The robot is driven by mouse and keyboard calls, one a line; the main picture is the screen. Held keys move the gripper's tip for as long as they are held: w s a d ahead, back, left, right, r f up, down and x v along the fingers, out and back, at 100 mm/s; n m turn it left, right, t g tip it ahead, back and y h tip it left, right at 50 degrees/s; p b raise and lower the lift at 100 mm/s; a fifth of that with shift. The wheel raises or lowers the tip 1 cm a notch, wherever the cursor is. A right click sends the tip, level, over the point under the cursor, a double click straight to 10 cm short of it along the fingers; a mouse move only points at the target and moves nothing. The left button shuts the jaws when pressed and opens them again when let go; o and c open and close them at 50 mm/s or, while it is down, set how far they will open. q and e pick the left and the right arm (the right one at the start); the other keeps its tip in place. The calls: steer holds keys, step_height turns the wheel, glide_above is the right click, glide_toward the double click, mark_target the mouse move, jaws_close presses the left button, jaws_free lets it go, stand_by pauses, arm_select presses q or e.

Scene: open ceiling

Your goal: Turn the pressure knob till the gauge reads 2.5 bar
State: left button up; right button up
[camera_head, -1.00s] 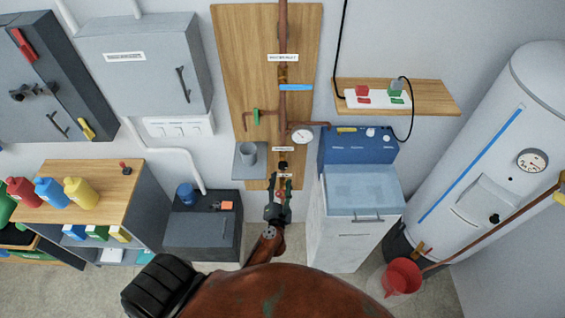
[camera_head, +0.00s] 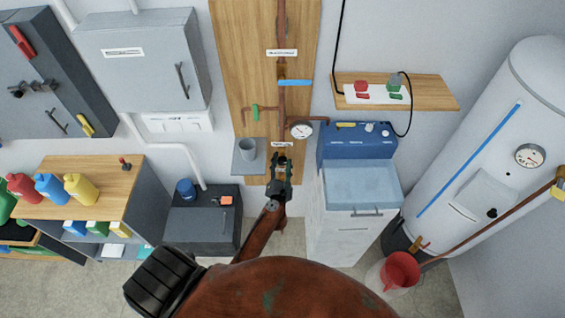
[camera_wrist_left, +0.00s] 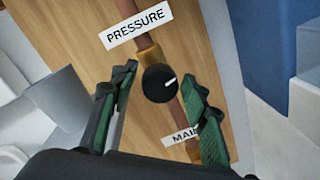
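The pressure knob (camera_wrist_left: 160,83) is black and round with a white pointer mark, on a copper pipe below the "PRESSURE" label (camera_wrist_left: 136,24) in the left wrist view. Its pointer aims to the upper right there. My left gripper (camera_wrist_left: 156,84) is open, its green-padded fingers on either side of the knob with visible gaps. In the head view my left gripper (camera_head: 282,163) reaches up to the pipe on the board and largely hides the knob. The round white gauge (camera_head: 301,130) is just above and right; its reading is too small to tell. My right gripper is not in view.
A grey shelf with a mug (camera_head: 248,149) is left of the pipe. A blue-topped white unit (camera_head: 353,185) stands close on the right. A "MAIN" label (camera_wrist_left: 182,135) sits below the knob. A green-handled valve (camera_head: 255,112) is at upper left.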

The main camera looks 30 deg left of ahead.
arm_select(q)
steer(key=c, duration=0.9)
steer(key=m+p, duration=0.3)
steer(key=p, duration=0.2)
steer(key=shift+d+r, duration=0.1)
steer(key=shift+r, duration=0.1)
steer(key=shift+c, duration=0.2)
steer(key=shift+f+m+g+p, duration=0.25)
steer(key=shift+m+p, duration=0.3)
steer(key=shift+m, duration=0.35)
steer(key=o, duration=1.1)
